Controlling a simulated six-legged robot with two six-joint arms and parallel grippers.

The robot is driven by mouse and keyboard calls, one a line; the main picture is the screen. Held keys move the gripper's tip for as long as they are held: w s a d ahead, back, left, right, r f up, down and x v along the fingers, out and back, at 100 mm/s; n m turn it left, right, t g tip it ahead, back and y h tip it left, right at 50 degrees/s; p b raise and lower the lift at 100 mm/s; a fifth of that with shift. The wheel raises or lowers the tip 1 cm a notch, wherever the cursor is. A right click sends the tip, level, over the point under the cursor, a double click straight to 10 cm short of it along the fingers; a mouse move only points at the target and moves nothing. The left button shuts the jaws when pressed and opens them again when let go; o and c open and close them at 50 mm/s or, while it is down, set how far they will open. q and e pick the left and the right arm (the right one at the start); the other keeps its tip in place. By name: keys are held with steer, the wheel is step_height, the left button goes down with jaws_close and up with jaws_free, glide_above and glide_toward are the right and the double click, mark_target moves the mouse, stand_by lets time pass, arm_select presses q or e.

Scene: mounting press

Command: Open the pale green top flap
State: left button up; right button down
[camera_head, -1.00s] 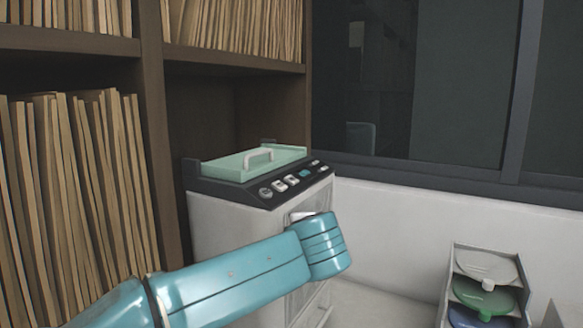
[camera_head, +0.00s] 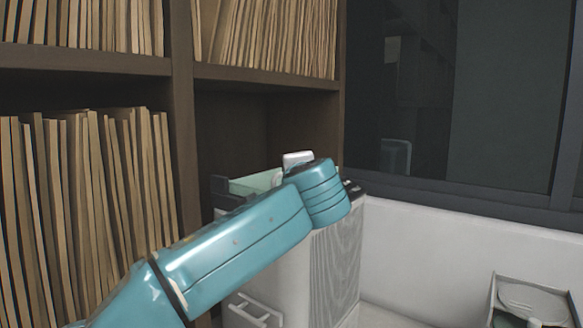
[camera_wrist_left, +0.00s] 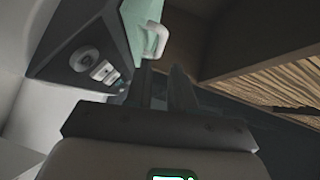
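The pale green top flap (camera_head: 250,185) lies flat on top of the white press (camera_head: 290,265), partly hidden behind my left arm. In the left wrist view the flap (camera_wrist_left: 133,18) shows at the top, with its pale bar handle (camera_wrist_left: 157,41) standing along its edge. My left gripper (camera_wrist_left: 161,72) has two dark fingers with a gap between them and nothing held. Its fingertips point toward the handle, just short of it in that picture; I see no contact. In the head view my arm hides the fingers. My right gripper is in neither view.
The dark control panel (camera_wrist_left: 85,55) with knobs and buttons borders the flap. A wooden shelf (camera_head: 185,130) of folders stands close on the left and behind. A dark window (camera_head: 450,90) is behind right. A tray rack (camera_head: 530,300) sits at lower right.

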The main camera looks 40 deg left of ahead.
arm_select(q)
steer(key=p+x, duration=0.2)
steer(key=x, duration=0.5)
steer(key=shift+a+r+p, duration=0.1)
steer(key=shift+a+p, duration=0.1)
steer(key=shift+p, duration=0.15)
steer(key=shift+w+a, duration=0.1)
steer(key=shift+w, duration=0.3)
steer(key=shift+s, duration=0.25)
jaws_close()
